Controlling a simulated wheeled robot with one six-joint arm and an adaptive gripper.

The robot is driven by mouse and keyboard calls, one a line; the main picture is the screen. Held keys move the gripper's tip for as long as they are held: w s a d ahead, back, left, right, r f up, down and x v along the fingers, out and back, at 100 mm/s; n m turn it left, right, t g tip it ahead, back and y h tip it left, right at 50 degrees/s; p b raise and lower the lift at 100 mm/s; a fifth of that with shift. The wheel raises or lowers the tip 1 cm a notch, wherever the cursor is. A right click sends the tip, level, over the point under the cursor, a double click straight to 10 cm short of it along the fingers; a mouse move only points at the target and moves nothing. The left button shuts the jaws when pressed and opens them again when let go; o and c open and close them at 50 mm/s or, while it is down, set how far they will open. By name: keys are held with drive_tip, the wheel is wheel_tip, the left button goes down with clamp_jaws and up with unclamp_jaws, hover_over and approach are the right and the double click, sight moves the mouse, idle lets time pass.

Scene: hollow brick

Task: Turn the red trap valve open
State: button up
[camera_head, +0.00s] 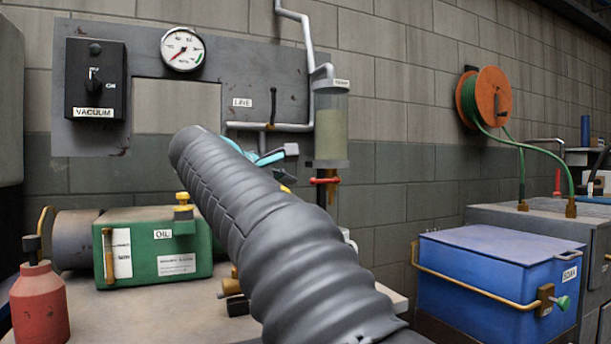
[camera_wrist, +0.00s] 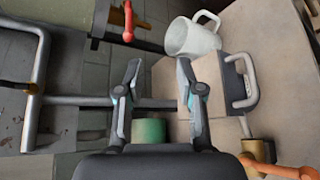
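The red trap valve (camera_head: 325,180) is a small red handle under the clear cylinder trap (camera_head: 331,122), which holds a cloudy yellowish-green fill. In the wrist view a red handle (camera_wrist: 128,20), likely the same valve, shows near the top edge, beyond and slightly left of my fingertips. My gripper (camera_wrist: 158,72) is open, with nothing between its fingers. In the head view my grey-sleeved arm hides most of it. Only parts with light blue show (camera_head: 268,156), left of the trap and a little higher than the red handle.
A pipe with a LINE label (camera_head: 242,102) runs left of the trap. A VACUUM switch box (camera_head: 95,80) and gauge (camera_head: 182,49) are on the panel. A green OIL pump (camera_head: 155,245) and red bottle (camera_head: 39,305) stand left. A white mug (camera_wrist: 192,38) is near my fingers.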

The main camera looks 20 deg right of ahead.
sight(315, 179)
drive_tip(key=shift+h, duration=0.7)
drive_tip(key=w+d, duration=0.2)
drive_tip(key=d, duration=0.1)
drive_tip(key=w+d, duration=0.3)
drive_tip(key=d, duration=0.1)
drive_tip(key=w+d, duration=0.2)
drive_tip(key=d, duration=0.2)
drive_tip(key=shift+w+d+r, duration=0.2)
drive_tip(key=shift+w+r, duration=0.1)
drive_tip(key=shift+r, duration=0.1)
clamp_jaws()
